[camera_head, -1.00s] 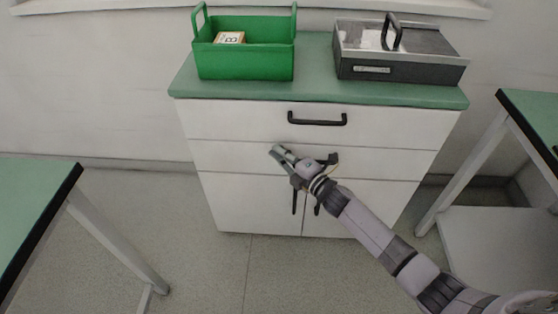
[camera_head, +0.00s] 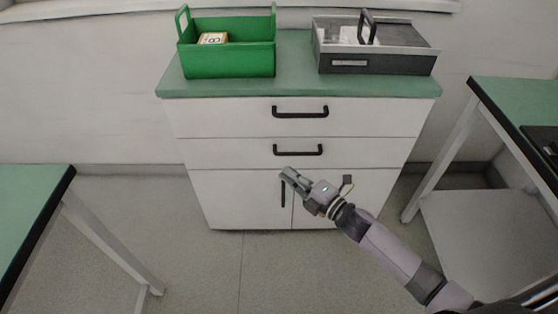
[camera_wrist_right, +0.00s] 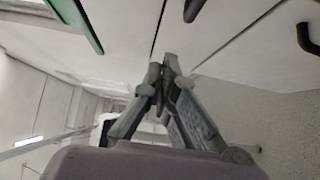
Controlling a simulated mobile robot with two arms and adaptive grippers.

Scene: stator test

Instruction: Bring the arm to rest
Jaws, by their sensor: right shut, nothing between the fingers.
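My right gripper (camera_head: 286,174) is in front of the lower part of the white cabinet (camera_head: 225,152) in the head view. It is shut and empty, its tips pointing toward the upper left. In the right wrist view its fingers (camera_wrist_right: 168,62) meet at the tips with nothing between them. My right arm reaches in from the lower right corner. My left gripper is not in view.
A green box (camera_head: 228,60) with a small carton (camera_head: 213,39) and a dark grey case (camera_head: 375,62) stand on the cabinet's green top. Tables flank the cabinet at left (camera_head: 30,205) and right (camera_head: 515,105). Floor is clear between them.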

